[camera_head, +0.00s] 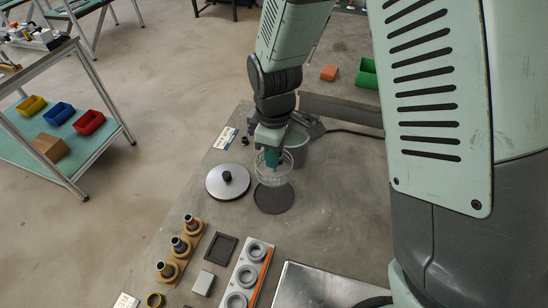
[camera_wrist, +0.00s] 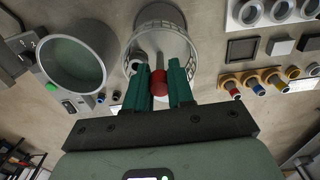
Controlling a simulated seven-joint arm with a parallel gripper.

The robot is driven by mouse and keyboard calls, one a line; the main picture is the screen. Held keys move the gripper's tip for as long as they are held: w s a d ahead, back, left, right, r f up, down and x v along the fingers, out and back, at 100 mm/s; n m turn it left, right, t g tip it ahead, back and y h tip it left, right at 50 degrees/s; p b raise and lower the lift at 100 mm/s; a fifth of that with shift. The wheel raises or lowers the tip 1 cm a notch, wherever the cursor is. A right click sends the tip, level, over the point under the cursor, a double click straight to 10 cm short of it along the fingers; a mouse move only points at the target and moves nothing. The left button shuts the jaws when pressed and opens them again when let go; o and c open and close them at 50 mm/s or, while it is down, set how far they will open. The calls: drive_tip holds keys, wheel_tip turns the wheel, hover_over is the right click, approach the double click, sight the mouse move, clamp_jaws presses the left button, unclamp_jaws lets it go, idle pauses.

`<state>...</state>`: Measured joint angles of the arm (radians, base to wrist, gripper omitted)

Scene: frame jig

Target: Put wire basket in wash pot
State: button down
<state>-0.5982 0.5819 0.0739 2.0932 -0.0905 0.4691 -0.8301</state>
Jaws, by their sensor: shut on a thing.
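The wire basket (camera_head: 268,174) is a round pale mesh cup below my gripper (camera_head: 272,156). In the wrist view the basket (camera_wrist: 183,22) has a red grip (camera_wrist: 159,88) between my green fingers (camera_wrist: 159,92), which are shut on it. A small grey ring-like part shows at the basket's near side; I cannot tell whether it lies inside. The wash pot (camera_head: 300,148) is a grey round vessel just right of and behind the basket. In the wrist view the open pot (camera_wrist: 70,62) is left of the basket, apart from it. The basket appears raised over the back of a dark round mat (camera_head: 273,201).
A silver lid-like disc (camera_head: 228,184) with a black knob lies left of the mat. Several ringed pegs stand on wooden bases (camera_head: 187,243) near a dark square frame (camera_head: 220,249) and a ring holder (camera_head: 246,278). A metal tray (camera_head: 315,288) is at the front. Bench right of the mat is clear.

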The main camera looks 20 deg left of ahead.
drive_tip(key=shift+w, duration=0.15)
drive_tip(key=shift+w+a+r, duration=0.1)
drive_tip(key=shift+w, duration=0.25)
drive_tip(key=w+r, duration=0.4)
drive_tip(key=w, duration=1)
drive_tip(key=shift+w+f, duration=0.15)
drive_tip(key=shift+f, duration=1)
drive_tip(key=shift+w+f, duration=0.1)
drive_tip(key=shift+f, duration=1.05)
drive_tip(key=shift+f, duration=0.15)
drive_tip(key=shift+f, duration=4.8)
drive_tip(key=c, duration=0.9)
unclamp_jaws()
